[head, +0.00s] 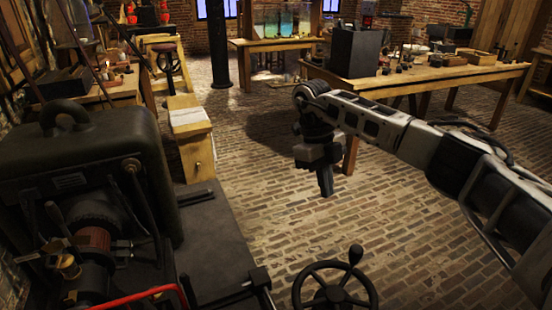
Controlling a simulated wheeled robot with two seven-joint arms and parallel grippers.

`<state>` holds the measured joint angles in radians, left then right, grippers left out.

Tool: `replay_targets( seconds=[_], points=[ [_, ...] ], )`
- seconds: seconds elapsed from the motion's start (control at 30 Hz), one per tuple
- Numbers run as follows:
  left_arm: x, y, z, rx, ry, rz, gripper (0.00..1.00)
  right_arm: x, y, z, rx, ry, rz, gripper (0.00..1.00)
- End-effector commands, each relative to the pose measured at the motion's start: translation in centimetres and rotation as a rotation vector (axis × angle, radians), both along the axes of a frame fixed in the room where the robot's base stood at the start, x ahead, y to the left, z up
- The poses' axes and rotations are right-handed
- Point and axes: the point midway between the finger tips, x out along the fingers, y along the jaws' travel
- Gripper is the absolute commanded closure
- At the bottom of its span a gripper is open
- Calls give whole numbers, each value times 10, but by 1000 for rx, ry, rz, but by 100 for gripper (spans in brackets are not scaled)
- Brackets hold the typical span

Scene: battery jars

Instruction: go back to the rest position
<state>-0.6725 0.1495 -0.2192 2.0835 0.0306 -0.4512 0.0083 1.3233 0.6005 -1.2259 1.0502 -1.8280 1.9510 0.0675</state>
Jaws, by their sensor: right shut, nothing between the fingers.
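My right arm comes in from the right edge and reaches toward the middle of the view. My right gripper (325,182) hangs downward at its end, above the brick floor. Its fingers are together and hold nothing. It is apart from the table behind it and from the handwheel below it. My left gripper and left arm do not show.
A dark machine (75,180) fills the left side. A spoked handwheel (335,290) stands at the bottom centre. A long wooden table (440,78) with a dark box (355,52) stands behind my right arm. The brick floor (260,190) in the middle is clear.

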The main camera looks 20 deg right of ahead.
Motion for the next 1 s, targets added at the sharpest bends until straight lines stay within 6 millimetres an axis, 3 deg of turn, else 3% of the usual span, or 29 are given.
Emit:
replay_targets(
  seconds=[0.17, 0.27, 0.37, 0.5, 0.6, 0.7, 0.77, 0.83, 0.9, 1.0],
  points=[
    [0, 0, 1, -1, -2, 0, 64, -1, 10, -9, 34, 0, 14, 100],
    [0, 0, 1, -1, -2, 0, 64, -6, 42, -32, 144, -4, 49, 100],
    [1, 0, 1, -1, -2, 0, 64, -20, 98, -64, 346, -8, 82, 100],
    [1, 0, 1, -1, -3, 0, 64, -53, 197, -92, 733, -8, 54, 100],
    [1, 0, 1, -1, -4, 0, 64, -83, 268, -89, 1060, 5, -65, 100],
    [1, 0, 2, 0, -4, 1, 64, -103, 320, -64, 1390, 28, -309, 100],
    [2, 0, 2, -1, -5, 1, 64, -107, 335, -47, 1554, 44, -502, 100],
    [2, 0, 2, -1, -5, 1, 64, -104, 337, -32, 1705, 68, -767, 100],
    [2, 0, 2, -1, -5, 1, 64, -97, 325, -26, 1805, 94, -1067, 100],
    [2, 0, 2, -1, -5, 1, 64, -89, 291, -40, 1845, 137, -1539, 100]
  ],
)
